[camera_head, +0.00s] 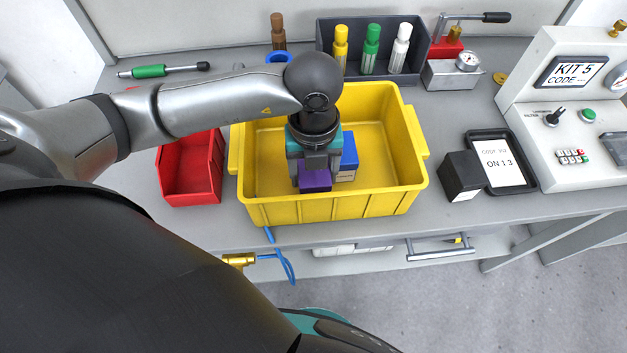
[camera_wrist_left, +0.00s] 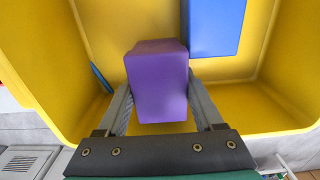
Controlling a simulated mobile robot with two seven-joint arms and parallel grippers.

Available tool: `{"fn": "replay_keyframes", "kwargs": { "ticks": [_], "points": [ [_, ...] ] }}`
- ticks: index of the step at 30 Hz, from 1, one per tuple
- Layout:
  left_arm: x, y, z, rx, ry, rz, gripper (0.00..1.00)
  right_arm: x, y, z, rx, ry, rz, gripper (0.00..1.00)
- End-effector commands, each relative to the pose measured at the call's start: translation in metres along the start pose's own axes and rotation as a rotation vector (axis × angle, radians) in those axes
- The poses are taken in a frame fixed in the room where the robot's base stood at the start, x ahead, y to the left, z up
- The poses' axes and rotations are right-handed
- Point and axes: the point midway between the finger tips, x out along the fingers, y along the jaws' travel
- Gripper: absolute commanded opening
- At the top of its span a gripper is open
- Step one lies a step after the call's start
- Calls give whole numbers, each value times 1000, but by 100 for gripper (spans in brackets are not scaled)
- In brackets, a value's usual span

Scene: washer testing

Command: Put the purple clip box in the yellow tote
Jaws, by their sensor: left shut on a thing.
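The yellow tote (camera_head: 384,204) stands on the grey bench in the middle of the head view. My left gripper (camera_head: 315,178) reaches down into the tote and is shut on the purple clip box (camera_head: 316,183). In the left wrist view the purple clip box (camera_wrist_left: 160,85) sits between the two fingers (camera_wrist_left: 160,100), inside the tote's walls (camera_wrist_left: 50,75). Whether the box touches the tote floor cannot be told. My right gripper is not in view.
A blue box (camera_head: 348,158) lies in the tote beside the purple box; it also shows in the left wrist view (camera_wrist_left: 215,25). A red bin (camera_head: 190,170) stands left of the tote. A black box (camera_head: 462,177) and a tablet (camera_head: 502,160) are to the right.

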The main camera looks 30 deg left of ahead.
Motion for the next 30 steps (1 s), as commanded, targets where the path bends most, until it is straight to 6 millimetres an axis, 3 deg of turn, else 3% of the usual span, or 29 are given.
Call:
{"fn": "replay_keyframes", "kwargs": {
  "ticks": [3, 6, 17, 18, 25, 30],
  "points": [
    [22, 0, -1, -2, 4, 3, 7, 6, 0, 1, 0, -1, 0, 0],
    [31, 0, -1, 0, 2, 1, 7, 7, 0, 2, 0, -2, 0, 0],
    [35, 0, 0, 0, 1, 1, 7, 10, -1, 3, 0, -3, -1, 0],
    [34, 0, 0, 0, 1, 1, 72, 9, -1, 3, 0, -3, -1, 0],
    [34, 0, 0, 0, 1, 1, 98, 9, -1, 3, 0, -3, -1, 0],
    [34, 0, 0, 0, 1, 1, 98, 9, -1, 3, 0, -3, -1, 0]
  ]
}}
